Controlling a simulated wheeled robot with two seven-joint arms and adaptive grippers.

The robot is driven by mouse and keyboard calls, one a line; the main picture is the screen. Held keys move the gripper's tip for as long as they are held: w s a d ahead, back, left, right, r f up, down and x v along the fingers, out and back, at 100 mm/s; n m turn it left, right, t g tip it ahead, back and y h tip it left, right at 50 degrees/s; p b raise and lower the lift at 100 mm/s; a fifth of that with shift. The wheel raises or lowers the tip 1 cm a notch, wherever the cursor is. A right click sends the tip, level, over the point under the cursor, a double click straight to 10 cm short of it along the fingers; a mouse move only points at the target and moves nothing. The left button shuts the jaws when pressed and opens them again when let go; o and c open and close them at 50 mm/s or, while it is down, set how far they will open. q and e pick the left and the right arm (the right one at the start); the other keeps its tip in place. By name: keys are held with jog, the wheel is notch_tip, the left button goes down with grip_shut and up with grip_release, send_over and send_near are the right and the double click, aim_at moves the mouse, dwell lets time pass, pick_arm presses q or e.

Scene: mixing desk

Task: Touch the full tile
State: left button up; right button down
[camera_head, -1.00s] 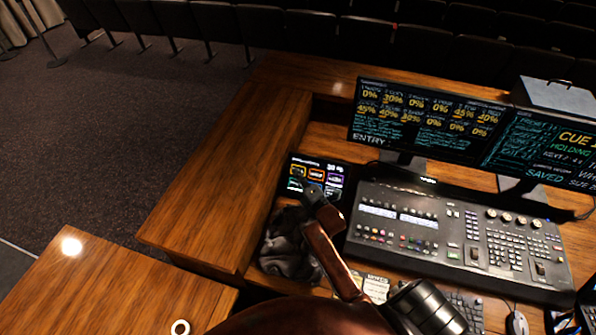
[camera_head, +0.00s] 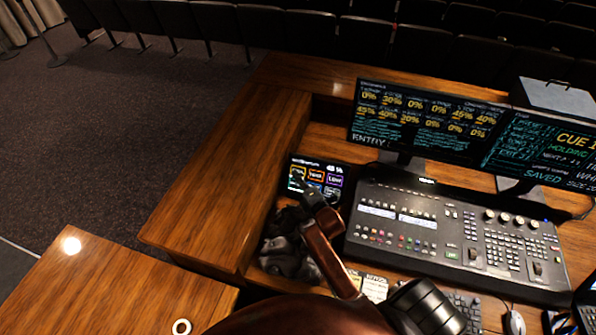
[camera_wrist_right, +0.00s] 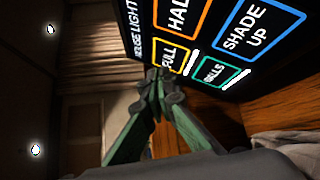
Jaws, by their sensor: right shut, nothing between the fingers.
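The full tile (camera_head: 296,178) is the yellow-outlined one at the top left of the tablet. In the right wrist view the full tile (camera_wrist_right: 171,56) is partly covered by my fingertips at its lower end. My right gripper (camera_head: 303,188) is shut and empty, its tips at the screen. They also show in the right wrist view (camera_wrist_right: 158,76). I cannot tell whether they touch the glass. My left gripper is not in view.
An orange tile (camera_wrist_right: 178,14), a blue shade up tile (camera_wrist_right: 248,38) and a green tile (camera_wrist_right: 217,73) are close by. Dark crumpled cloth (camera_head: 283,245) lies below the tablet. The lighting console (camera_head: 455,240) and monitors (camera_head: 430,120) stand to the right.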

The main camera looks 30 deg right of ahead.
jog(key=s+a+r+p, duration=0.2)
jog(key=s+a+p, duration=0.1)
jog(key=shift+a+r, duration=0.2)
dwell(0.3)
jog(key=shift+f, duration=0.1)
dwell(0.7)
